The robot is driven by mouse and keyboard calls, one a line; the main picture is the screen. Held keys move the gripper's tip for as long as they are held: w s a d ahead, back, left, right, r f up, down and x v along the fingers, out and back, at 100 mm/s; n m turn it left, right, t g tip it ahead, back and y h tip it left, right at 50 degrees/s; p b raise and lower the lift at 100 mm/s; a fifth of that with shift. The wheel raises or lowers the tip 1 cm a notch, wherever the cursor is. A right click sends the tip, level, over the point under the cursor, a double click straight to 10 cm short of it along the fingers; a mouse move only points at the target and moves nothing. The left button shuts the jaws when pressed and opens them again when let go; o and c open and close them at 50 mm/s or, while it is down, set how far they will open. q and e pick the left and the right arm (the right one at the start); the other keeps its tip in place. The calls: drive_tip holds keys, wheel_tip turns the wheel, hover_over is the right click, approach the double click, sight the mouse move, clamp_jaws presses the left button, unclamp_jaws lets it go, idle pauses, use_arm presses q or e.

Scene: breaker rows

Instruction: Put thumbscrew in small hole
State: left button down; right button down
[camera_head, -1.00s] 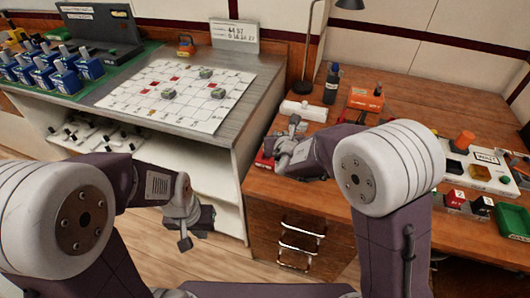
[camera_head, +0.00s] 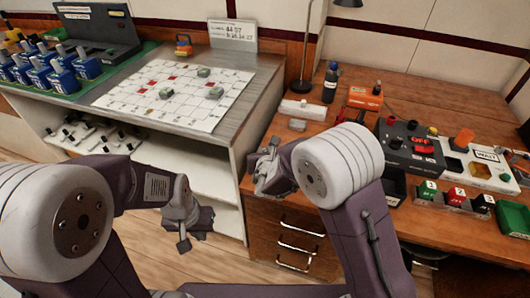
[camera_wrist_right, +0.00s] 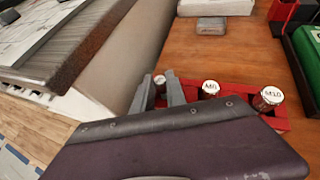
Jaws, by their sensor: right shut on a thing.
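My right gripper (camera_head: 268,158) is over the front left corner of the wooden desk. In the right wrist view its fingers (camera_wrist_right: 160,92) are closed around a small thumbscrew (camera_wrist_right: 160,79) with a pale cap, whose label I cannot read. Beside it, a red rack (camera_wrist_right: 281,124) holds two larger white-capped thumbscrews, marked M8 (camera_wrist_right: 210,88) and M10 (camera_wrist_right: 270,97). Whether the held thumbscrew is clear of the rack is hidden. My left gripper (camera_head: 183,243) hangs empty-looking in front of the white shelf, and its opening is unclear. I cannot make out a small hole.
A grey block (camera_head: 297,125) lies on the desk behind my right gripper, with a white box (camera_head: 303,110) behind it. A black OFF panel (camera_head: 410,145) and coloured blocks (camera_head: 455,195) stand to the right. The grey bench (camera_head: 262,75) is on the left.

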drive_tip(key=c, duration=1.4)
unclamp_jaws()
drive_tip(key=shift+f, duration=0.1)
drive_tip(key=shift+o, duration=0.2)
drive_tip(key=shift+r+p, duration=0.4)
drive_tip(key=shift+p, duration=0.1)
drive_tip(key=p+v, duration=0.1)
drive_tip(key=v, duration=1)
drive_tip(key=shift+s, duration=0.45)
drive_tip(key=shift+d, duration=0.1)
